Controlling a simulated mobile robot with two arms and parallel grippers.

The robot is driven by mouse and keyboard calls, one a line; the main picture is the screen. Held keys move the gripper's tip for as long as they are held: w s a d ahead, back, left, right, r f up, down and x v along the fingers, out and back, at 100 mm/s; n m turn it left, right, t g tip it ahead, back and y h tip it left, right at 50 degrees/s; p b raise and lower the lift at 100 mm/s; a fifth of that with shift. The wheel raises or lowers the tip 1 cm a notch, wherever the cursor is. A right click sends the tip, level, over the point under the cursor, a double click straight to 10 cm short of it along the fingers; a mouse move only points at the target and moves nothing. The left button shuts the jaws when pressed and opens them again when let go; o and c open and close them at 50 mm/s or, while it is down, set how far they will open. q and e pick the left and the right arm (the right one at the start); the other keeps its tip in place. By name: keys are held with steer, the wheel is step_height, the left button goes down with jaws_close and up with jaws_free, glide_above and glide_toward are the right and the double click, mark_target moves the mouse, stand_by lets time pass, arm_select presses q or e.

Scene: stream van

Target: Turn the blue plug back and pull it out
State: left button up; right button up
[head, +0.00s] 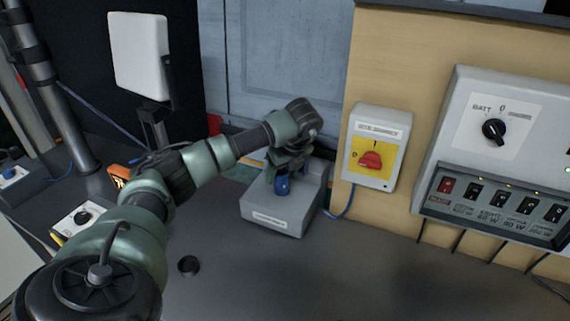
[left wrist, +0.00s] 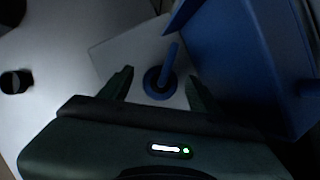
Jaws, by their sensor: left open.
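The blue plug (head: 282,186) shows low on the grey box (head: 277,216) on the bench, partly hidden by my left gripper. My left gripper (head: 285,168) is over it, pointing down. In the left wrist view, a round blue part with a bar-shaped handle (left wrist: 160,82) lies ahead, between the lines of the two open fingers. My left gripper shows there (left wrist: 158,88) with a finger on each side and nothing held. I cannot tell whether the fingers touch the plug. My right gripper is not in view.
A yellow panel with a red rotary switch (head: 370,160) is on the wall to the right, beside a switch panel (head: 497,190). A large blue block (left wrist: 245,60) fills the right of the left wrist view. The bench front (head: 300,280) is clear.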

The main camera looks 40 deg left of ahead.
arm_select(q)
steer(key=shift+a+f, duration=0.15)
steer(key=shift+f, duration=0.25)
jaws_close()
steer(key=shift+m+t+b, duration=0.4)
steer(key=shift+m, duration=1.2)
steer(key=shift+t, duration=0.3)
steer(key=shift+m+h+b, duration=0.5)
steer(key=shift+m+b, duration=0.25)
steer(key=shift+m, duration=0.45)
steer(key=shift+m+t, duration=0.4)
